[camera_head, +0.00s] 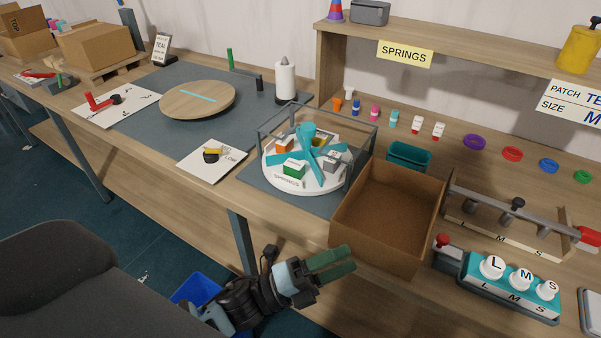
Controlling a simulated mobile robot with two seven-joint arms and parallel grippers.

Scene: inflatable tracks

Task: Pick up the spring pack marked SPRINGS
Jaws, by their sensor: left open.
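A round white turntable (275,180) with teal dividers (309,132) stands inside a clear-walled frame on the grey mat. Small packs sit in its compartments: a green-and-white one (293,170) at the front, an orange one (284,145) at the left, a grey one (331,159) at the right, and a yellowish one (322,139) partly hidden at the back. The word SPRINGS shows on the front rim below the green pack; I cannot read marks on the packs. My left gripper (334,263), with green fingers, is open and empty, below and in front of the turntable. My right gripper is out of view.
An open cardboard box (346,207) stands right of the turntable, close above my left gripper. A yellow SPRINGS sign (405,54) hangs on the shelf. A white card with a black-and-yellow knob (207,172) lies left. A chair (75,285) and blue bin (195,289) are at lower left.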

